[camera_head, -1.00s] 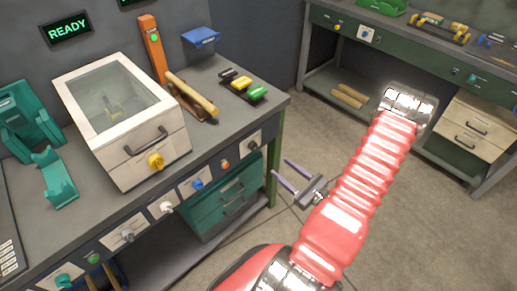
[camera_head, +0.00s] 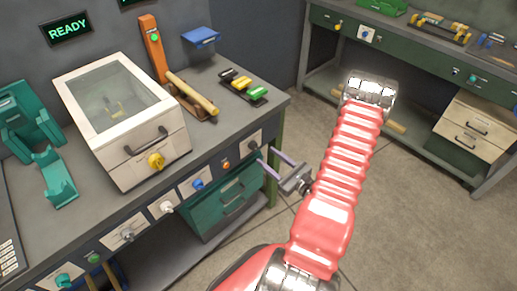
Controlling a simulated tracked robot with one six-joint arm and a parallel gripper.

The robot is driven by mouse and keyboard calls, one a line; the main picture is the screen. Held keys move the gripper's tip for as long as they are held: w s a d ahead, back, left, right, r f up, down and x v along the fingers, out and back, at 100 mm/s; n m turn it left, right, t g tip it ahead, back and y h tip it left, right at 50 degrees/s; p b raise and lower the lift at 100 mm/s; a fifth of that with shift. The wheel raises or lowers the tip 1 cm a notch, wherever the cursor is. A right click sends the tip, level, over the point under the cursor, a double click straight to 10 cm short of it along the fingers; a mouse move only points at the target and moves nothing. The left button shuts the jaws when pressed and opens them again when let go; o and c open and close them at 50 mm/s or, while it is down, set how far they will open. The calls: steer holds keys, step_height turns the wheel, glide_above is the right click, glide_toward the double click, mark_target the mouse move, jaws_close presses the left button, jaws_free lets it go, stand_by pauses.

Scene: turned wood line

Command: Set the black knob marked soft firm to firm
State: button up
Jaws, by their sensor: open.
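The black knob (camera_head: 255,146) sits on a small light plate at the right end of the near bench's front panel. Its marking is too small to read, so I cannot tell which way it is set. My gripper (camera_head: 265,156) is open, with its two pale purple fingers pointing left toward this knob. The fingertips appear just to the right of and below the knob. I cannot tell whether they touch it, and nothing shows between them.
Along the same panel are an orange button (camera_head: 226,165), a blue knob (camera_head: 197,184), and a white knob (camera_head: 166,207). A white lidded box (camera_head: 120,110) with a yellow knob stands on the bench. Open floor lies to the right, before a second bench (camera_head: 400,60).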

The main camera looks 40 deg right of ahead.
mark_target(257, 148)
steer(key=shift+w+a, duration=0.1)
steer(key=shift+w, duration=3.25)
steer(key=shift+c, duration=0.5)
steer(key=c, duration=0.9)
steer(key=shift+c, duration=0.3)
